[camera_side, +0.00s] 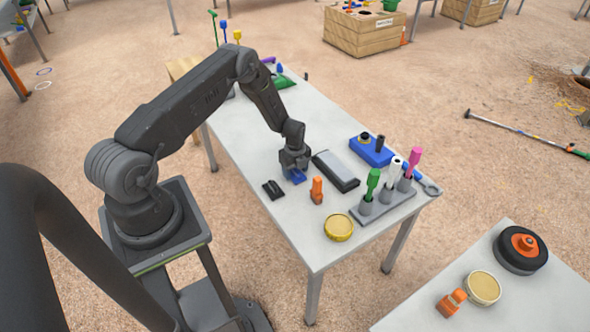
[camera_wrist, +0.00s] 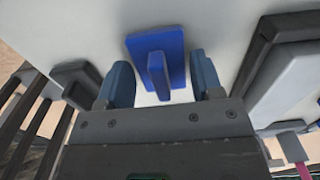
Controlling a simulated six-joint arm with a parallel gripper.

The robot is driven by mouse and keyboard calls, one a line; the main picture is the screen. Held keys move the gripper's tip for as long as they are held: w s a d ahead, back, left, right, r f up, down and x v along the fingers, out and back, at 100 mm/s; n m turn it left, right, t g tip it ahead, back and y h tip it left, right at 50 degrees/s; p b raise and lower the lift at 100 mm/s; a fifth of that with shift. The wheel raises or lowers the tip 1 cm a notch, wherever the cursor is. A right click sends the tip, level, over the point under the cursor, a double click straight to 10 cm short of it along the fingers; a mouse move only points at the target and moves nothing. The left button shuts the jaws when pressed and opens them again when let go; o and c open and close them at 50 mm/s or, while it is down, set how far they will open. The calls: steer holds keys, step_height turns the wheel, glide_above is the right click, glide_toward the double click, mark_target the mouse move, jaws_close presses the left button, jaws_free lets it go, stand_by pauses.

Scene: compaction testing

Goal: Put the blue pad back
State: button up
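The blue pad (camera_side: 298,178) lies on the white table under my gripper (camera_side: 294,166) in the side view, partly hidden by it. In the wrist view the blue pad (camera_wrist: 173,48) is a flat plate with an upright rib in its middle. My gripper (camera_wrist: 162,84) is open there, with one finger on each side of the rib and a gap on both sides. The fingers do not appear to touch the rib.
A small black holder (camera_side: 272,189) is left of the pad, and a grey tray with a dark frame (camera_side: 336,170) is right. An orange object (camera_side: 317,190), a yellow round tin (camera_side: 339,227) and a rack of coloured handles (camera_side: 384,205) stand nearer the front. A blue block (camera_side: 371,151) lies farther right.

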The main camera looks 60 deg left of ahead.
steer(key=shift+o, duration=0.5)
steer(key=o, duration=0.5)
steer(key=shift+r, duration=4)
